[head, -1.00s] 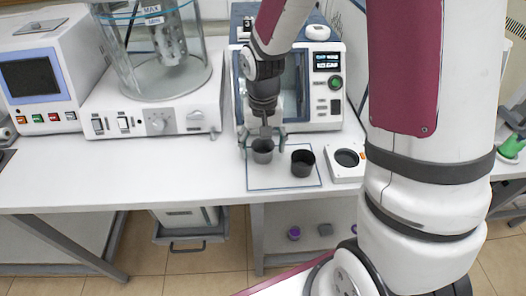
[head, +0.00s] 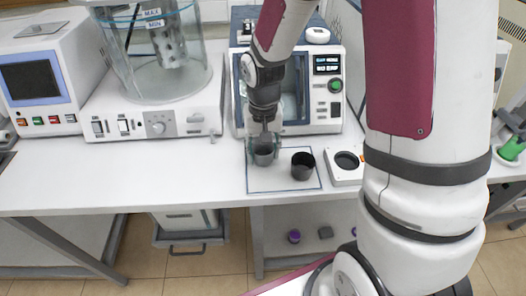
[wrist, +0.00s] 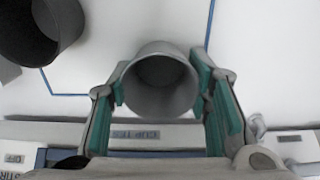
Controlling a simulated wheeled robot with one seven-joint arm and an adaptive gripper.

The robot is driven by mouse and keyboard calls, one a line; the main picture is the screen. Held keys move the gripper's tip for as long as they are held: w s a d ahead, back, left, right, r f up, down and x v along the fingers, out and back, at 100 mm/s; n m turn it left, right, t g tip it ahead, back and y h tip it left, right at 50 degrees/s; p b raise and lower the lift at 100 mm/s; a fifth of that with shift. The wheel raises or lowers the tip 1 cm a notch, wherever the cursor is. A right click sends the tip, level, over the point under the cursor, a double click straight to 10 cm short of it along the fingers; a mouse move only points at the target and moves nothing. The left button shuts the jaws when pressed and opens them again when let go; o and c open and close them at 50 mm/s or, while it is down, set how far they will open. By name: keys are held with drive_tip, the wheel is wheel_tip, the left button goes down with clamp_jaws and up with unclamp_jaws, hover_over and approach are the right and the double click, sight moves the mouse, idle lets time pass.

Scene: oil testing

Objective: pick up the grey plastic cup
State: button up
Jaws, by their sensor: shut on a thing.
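The grey plastic cup (head: 264,155) is at the left of the outlined area on the white bench. In the wrist view the grey cup (wrist: 161,82) sits between green-padded fingers, its open mouth facing the camera. My gripper (wrist: 160,100) is shut on it, with pads against both sides. In the head view my gripper (head: 264,142) is around the cup from above. I cannot tell whether the cup's base touches the bench. A black cup (head: 302,166) stands to the right, apart from it, and also shows at the upper left of the wrist view (wrist: 40,30).
The blue-outlined mat (head: 285,184) lies under both cups. A white device with a round black opening (head: 346,161) is right of the mat. A white machine (head: 328,90) stands behind, and a glass vessel apparatus (head: 155,120) is to the left. The bench front is clear.

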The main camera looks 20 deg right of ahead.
drive_tip(key=shift+r, duration=0.35)
wheel_tip(320, 180, up, 2)
drive_tip(key=shift+w+r, duration=0.1)
drive_tip(key=shift+r, duration=0.05)
drive_tip(key=shift+s+d+r, duration=0.15)
drive_tip(key=shift+s+r, duration=0.1)
drive_tip(key=shift+s, duration=0.45)
drive_tip(key=s+d+r+p, duration=0.1)
drive_tip(key=s+d+p, duration=0.2)
drive_tip(key=s+p, duration=0.4)
drive_tip(key=s, duration=0.7)
drive_tip(key=shift+s+r, duration=0.2)
drive_tip(key=shift+s+f, duration=0.1)
